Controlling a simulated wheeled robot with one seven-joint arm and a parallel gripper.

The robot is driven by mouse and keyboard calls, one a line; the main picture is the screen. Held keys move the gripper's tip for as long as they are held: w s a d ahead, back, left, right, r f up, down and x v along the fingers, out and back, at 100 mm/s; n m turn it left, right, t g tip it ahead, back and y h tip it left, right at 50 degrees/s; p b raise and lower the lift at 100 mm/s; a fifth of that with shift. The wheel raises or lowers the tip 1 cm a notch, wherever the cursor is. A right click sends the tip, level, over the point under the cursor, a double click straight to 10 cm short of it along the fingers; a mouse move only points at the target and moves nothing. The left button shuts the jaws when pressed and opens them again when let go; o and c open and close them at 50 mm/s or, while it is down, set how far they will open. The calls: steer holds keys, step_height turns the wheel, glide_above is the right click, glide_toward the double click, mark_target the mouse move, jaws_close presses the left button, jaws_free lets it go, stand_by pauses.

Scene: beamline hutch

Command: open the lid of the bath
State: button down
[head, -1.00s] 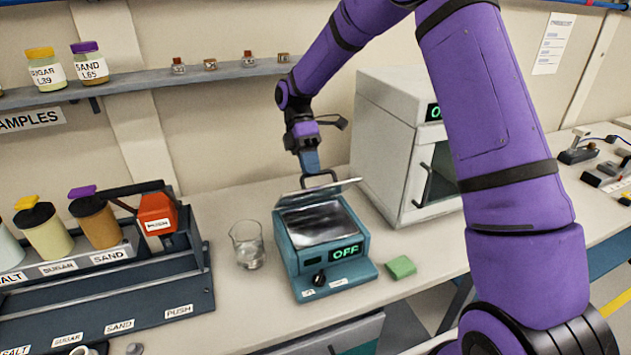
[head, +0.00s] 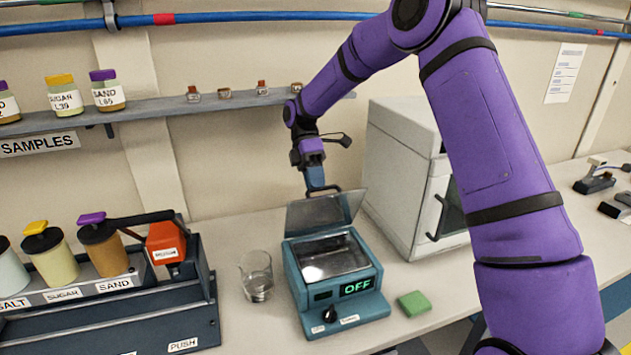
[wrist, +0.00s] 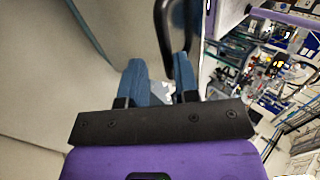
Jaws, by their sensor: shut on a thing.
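The bath (head: 345,285) is a teal box on the bench, with a green "OFF" display and a black knob on its front. Its lid (head: 320,213) is a grey panel hinged at the back, standing steeply raised. The open basin shows a shiny surface inside. My gripper (head: 316,187) is above the lid's top edge, shut on the dark lid handle (head: 338,189). In the wrist view, the black handle (wrist: 160,30) passes by the blue fingertips of my gripper (wrist: 160,75); the exact grip is partly hidden.
A glass beaker (head: 257,277) stands left of the bath, and a green block (head: 414,303) lies at its right. A grey oven-like box (head: 395,175) is close behind on the right. A dispenser rack (head: 160,300) fills the left. A shelf (head: 160,112) runs along the wall.

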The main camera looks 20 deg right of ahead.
steer(key=shift+d+f, duration=0.1)
steer(key=shift+f, duration=0.45)
steer(key=c, duration=1.3)
jaws_free()
steer(key=shift+o, duration=0.7)
steer(key=shift+w+f, duration=0.15)
steer(key=shift+r, duration=0.2)
steer(key=s+r, duration=0.1)
steer(key=s, duration=0.4)
steer(key=s+r, duration=0.2)
steer(key=s, duration=0.3)
steer(key=s+r, duration=0.2)
steer(key=s, duration=0.4)
steer(key=shift+r, duration=0.1)
